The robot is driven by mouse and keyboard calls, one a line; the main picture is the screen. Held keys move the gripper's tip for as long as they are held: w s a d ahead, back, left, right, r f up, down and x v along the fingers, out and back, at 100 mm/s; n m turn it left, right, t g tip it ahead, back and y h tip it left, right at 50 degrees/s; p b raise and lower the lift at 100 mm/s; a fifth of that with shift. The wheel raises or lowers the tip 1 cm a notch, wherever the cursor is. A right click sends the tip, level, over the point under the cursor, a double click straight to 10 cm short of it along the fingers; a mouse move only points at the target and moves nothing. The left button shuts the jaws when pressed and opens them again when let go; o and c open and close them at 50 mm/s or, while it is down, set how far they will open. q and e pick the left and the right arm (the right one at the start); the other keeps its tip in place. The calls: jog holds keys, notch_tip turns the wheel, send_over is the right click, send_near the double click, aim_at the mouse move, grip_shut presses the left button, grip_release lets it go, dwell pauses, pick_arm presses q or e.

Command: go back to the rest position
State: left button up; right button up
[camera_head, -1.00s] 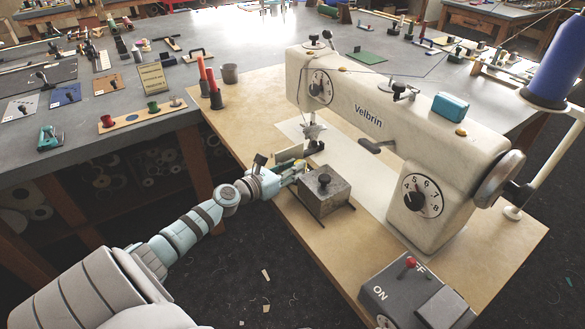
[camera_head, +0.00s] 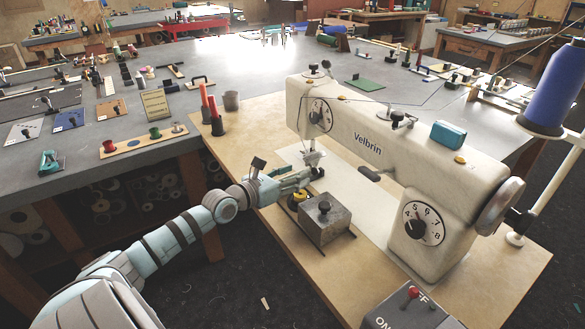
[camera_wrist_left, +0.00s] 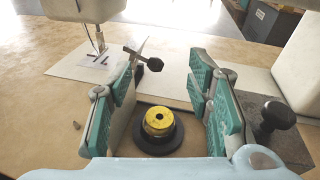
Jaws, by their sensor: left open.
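My left gripper (camera_head: 298,178) reaches in from the left, in front of the sewing machine (camera_head: 372,130). In the left wrist view the gripper (camera_wrist_left: 170,75) has its two green-padded fingers spread wide with nothing between the tips. A yellow bobbin-like piece (camera_wrist_left: 158,121) on a dark round base sits on the wooden board behind the fingers. It also shows in the head view (camera_head: 298,196), just below the gripper and apart from it. My right gripper is not in view.
A grey metal block (camera_head: 325,226) with a black knob stands close by on the wooden board (camera_head: 255,118). Red spools (camera_head: 211,110) stand at the board's back left. A switch box (camera_head: 412,310) is at the front.

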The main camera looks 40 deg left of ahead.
pick_arm(q)
jog(key=s+d+r+n+t+h, duration=0.1)
jog(key=s+d+r+n+t, duration=0.25)
jog(key=d+r+n, duration=0.3)
jog(key=s+a+f+n+g+y, duration=0.2)
jog(key=s+f+n+y, duration=0.3)
jog(key=n, duration=0.6)
jog(key=s+a+f+n+g+y, duration=0.2)
jog(key=s+n+y, duration=0.2)
jog(key=n+y, duration=0.5)
jog(key=s+d+f+n+g+h, duration=0.35)
jog(key=s+f+n+g, duration=0.4)
jog(key=f, duration=0.35)
jog(key=s+d+f+n+g+h, duration=0.1)
jog(key=s+d+f+g+h, duration=0.1)
jog(key=s+d+f+h, duration=0.3)
jog(key=s+d+f+g+h, duration=0.2)
jog(key=s+d+f, duration=0.1)
jog(key=s+d, duration=0.35)
notch_tip(320, 180, down, 20)
jog(key=s+g, duration=0.2)
jog(key=s+a+f+n+g, duration=0.1)
jog(key=s+f, duration=1.1)
jog(key=s, duration=0.2)
jog(key=shift+a, duration=0.25)
